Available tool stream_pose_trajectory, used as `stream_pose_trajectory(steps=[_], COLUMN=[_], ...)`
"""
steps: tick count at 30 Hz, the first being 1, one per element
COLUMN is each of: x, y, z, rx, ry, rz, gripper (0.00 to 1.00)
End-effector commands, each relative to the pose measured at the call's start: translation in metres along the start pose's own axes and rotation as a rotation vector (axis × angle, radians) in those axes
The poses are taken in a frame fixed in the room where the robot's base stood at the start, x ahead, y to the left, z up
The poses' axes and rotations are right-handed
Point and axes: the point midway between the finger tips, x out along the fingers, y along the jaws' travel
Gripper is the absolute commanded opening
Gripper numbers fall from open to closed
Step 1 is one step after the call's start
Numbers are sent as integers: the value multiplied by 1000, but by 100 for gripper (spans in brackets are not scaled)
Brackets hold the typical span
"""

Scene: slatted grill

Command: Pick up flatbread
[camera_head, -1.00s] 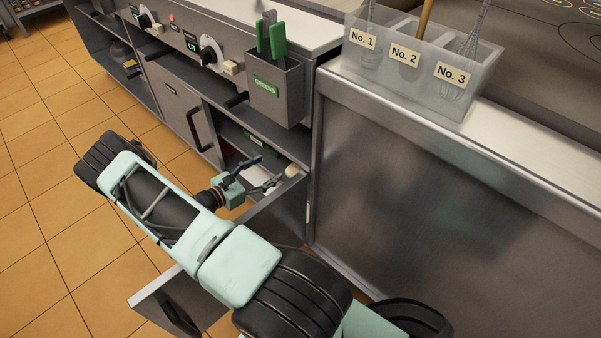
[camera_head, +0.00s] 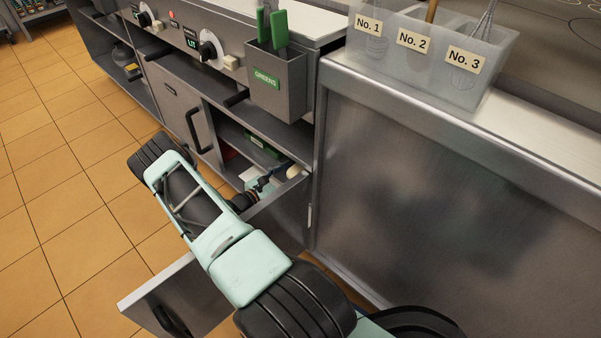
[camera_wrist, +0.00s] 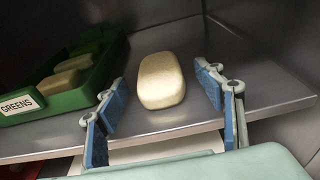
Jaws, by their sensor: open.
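The flatbread appears to be the pale, rounded oblong piece (camera_wrist: 161,80) lying on a metal shelf in the wrist view. It also shows partly in the head view (camera_head: 295,171), near the shelf's right end. My gripper (camera_wrist: 163,92) is open, with one blue-padded finger on each side of the near part of the piece.
A green tray (camera_wrist: 100,80) labelled GREENS holds similar pale pieces to the left. The cabinet wall (camera_wrist: 270,35) stands close on the right. An opened cabinet door (camera_head: 185,290) stands below my arm. A holder with green-handled tools (camera_head: 285,90) hangs above.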

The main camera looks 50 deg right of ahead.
Motion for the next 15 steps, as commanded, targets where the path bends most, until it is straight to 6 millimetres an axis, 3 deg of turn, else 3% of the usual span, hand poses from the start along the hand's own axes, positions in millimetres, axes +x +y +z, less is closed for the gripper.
stream_pose_trajectory(steps=[4, 11, 15], x=[16, 18, 18], y=[0, 1, 0], z=[-2, 0, 0], rx=[1, 1, 1], ry=[1, 0, 0], rz=[0, 1, 1], gripper=[62, 62, 50])
